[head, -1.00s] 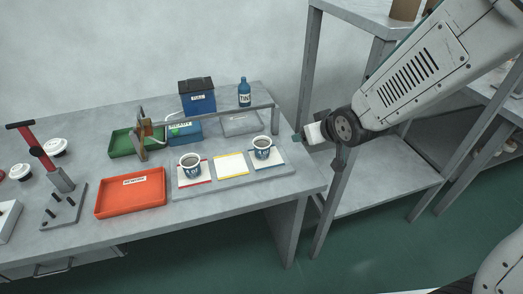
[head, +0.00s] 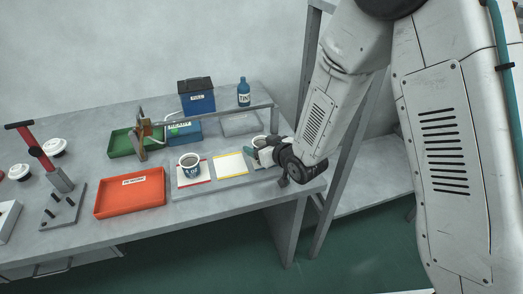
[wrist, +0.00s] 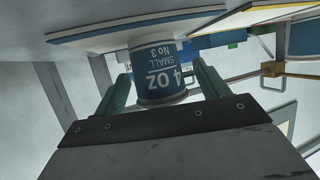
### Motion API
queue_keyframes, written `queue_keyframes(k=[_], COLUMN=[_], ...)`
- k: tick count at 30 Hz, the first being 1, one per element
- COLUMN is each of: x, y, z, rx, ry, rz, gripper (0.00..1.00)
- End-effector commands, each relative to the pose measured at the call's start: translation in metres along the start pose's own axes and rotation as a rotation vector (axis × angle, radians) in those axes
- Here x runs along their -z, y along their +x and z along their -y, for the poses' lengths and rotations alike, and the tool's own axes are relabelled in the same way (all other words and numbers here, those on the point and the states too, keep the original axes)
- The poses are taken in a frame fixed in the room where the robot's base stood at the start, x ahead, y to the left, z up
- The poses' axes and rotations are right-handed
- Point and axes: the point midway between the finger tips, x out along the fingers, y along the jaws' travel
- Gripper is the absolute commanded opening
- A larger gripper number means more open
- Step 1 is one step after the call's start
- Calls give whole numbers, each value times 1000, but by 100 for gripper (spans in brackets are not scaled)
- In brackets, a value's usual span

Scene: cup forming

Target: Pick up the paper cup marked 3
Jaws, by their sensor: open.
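The paper cup marked 3 (wrist: 160,62) appears upside down in the wrist view, blue and white, reading "4 OZ SMALL No 3". It stands on a white card. In the head view this cup (head: 258,140) is at the right end of the grey board, mostly hidden behind my gripper (head: 262,154). In the wrist view my gripper (wrist: 165,85) is open, with one green finger on each side of the cup. I cannot tell whether either finger touches it. Another blue and white cup (head: 190,166) stands on the red-edged card at the left.
A yellow-edged card (head: 231,165) lies empty between the cups. A metal rail (head: 215,114) runs behind them. An orange tray (head: 130,194) is at the left, with a green tray (head: 121,145) behind it. A blue bin (head: 197,100) and bottle (head: 244,96) stand at the back.

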Motion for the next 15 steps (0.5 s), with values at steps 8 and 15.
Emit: queue_keyframes(k=[8, 15], x=[0, 0], y=[19, 18], z=[0, 0], rx=[0, 0], ry=[0, 0], rz=[2, 1], gripper=[74, 43])
